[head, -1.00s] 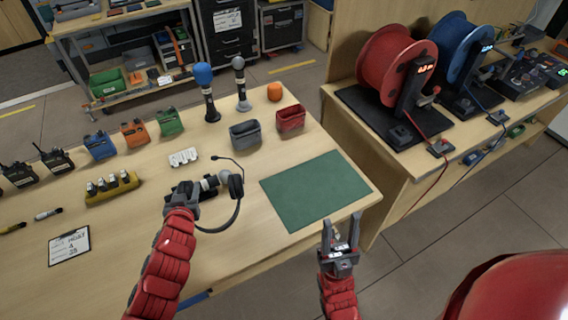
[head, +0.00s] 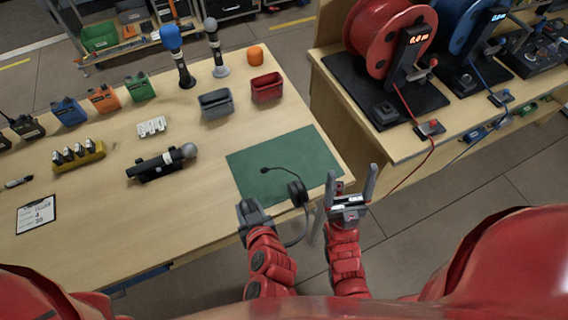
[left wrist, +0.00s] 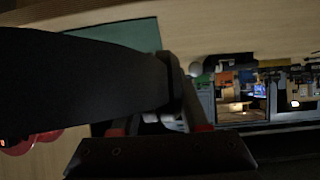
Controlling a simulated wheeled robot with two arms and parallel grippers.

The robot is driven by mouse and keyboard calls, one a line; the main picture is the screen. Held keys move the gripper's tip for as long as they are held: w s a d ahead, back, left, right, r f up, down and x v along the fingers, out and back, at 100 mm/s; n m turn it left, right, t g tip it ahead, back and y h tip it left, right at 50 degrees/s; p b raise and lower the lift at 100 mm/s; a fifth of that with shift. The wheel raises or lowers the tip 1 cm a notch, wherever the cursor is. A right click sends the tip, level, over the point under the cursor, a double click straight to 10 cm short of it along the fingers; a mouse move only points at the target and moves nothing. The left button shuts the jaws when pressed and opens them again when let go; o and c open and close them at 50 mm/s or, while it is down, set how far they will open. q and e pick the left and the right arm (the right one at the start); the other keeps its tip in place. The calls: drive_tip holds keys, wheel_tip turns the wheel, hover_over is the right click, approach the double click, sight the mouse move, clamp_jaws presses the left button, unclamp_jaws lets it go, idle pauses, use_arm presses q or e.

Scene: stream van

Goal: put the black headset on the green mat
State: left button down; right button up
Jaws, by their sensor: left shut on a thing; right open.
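The black headset (head: 297,193) has its ear cup and thin microphone boom over the lower part of the green mat (head: 310,153). Its band curves down beside my left gripper (head: 254,212), which is shut on it near the mat's lower left corner; the exact grip point is hard to see. In the left wrist view a large dark piece of the headset (left wrist: 85,85) fills the left side, with the mat (left wrist: 130,34) behind it. I cannot tell whether the headset touches the mat. My right gripper (head: 350,192) is open and empty by the mat's lower right corner.
A black handheld microphone (head: 160,163) lies left of the mat. A grey bin (head: 215,104) and a red bin (head: 266,88) stand behind the mat. A side bench at right carries a red cable reel (head: 385,38).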

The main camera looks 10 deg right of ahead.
sight(264, 171)
use_arm(q)
drive_tip(key=shift+s+a+f, duration=0.1)
drive_tip(key=shift+s+a, duration=0.15)
drive_tip(key=shift+s, duration=0.25)
drive_tip(key=shift+a, duration=0.1)
drive_tip(key=w+d+p, duration=0.1)
drive_tip(key=w, duration=0.3)
drive_tip(key=w+d+p, duration=0.1)
drive_tip(key=w+d, duration=0.1)
drive_tip(key=w, duration=0.3)
drive_tip(key=w+d+f+p, duration=0.1)
drive_tip(key=w+d+p, duration=0.1)
drive_tip(key=w, duration=0.2)
drive_tip(key=shift+w, duration=0.15)
drive_tip(key=shift+w+d+f, duration=0.15)
drive_tip(key=shift+w+d, duration=0.1)
drive_tip(key=shift+w, duration=0.25)
drive_tip(key=shift+w+f+p, duration=0.1)
drive_tip(key=shift+w+p, duration=0.15)
drive_tip(key=shift+p, duration=0.1)
wheel_tip(264, 171, down, 3)
drive_tip(key=shift+r+p, duration=0.1)
drive_tip(key=shift+p, duration=0.55)
drive_tip(key=shift+s+f, duration=0.1)
drive_tip(key=shift+f, duration=0.25)
